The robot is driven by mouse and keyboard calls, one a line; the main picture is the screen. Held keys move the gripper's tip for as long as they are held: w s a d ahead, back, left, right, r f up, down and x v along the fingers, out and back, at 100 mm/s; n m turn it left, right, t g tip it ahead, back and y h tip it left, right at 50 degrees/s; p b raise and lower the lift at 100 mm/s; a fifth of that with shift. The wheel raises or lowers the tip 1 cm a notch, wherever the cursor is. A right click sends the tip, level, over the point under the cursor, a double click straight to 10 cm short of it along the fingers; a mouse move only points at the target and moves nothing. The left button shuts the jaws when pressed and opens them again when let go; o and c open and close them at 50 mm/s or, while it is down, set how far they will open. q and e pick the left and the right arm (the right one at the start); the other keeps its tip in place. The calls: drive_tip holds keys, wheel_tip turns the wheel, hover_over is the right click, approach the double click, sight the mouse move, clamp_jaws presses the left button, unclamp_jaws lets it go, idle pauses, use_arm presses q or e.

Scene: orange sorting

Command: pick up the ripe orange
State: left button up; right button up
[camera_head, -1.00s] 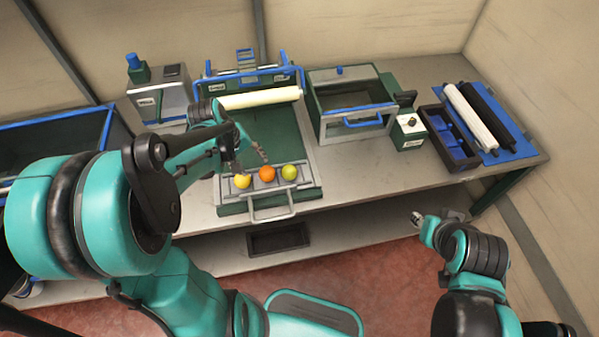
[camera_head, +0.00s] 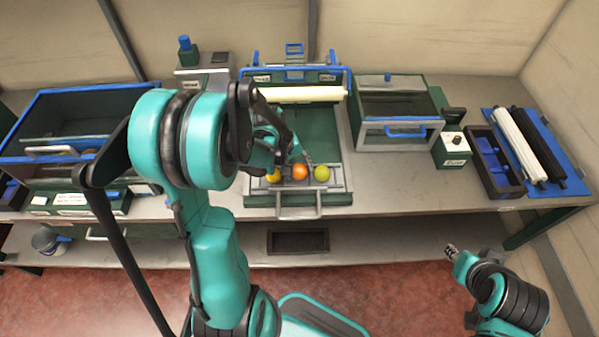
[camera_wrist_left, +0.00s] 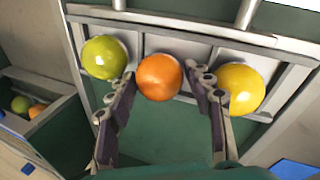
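The ripe orange (camera_head: 300,172) sits in the middle of a row of fruit at the near end of the green tray (camera_head: 325,141). A yellow fruit (camera_head: 274,175) is left of it, partly hidden by my arm, and a yellow-green fruit (camera_head: 321,173) is right of it. In the left wrist view my left gripper (camera_wrist_left: 163,88) is open, its fingertips at either side of the orange (camera_wrist_left: 159,77). The yellow fruit (camera_wrist_left: 238,88) and the green fruit (camera_wrist_left: 104,57) lie just outside the fingers. My right gripper (camera_head: 452,251) is low at the right, away from the fruit; its opening is unclear.
A white roller (camera_head: 302,94) crosses the tray's far end. A box with a blue handle (camera_head: 395,136) stands to the right. A dark bin (camera_head: 299,241) sits on the lower shelf. The left wrist view shows a container with fruit (camera_wrist_left: 30,108).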

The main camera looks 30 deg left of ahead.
use_arm(q)
drive_tip(key=c, duration=0.8)
drive_tip(key=shift+c, duration=0.2)
drive_tip(key=shift+r, duration=0.1)
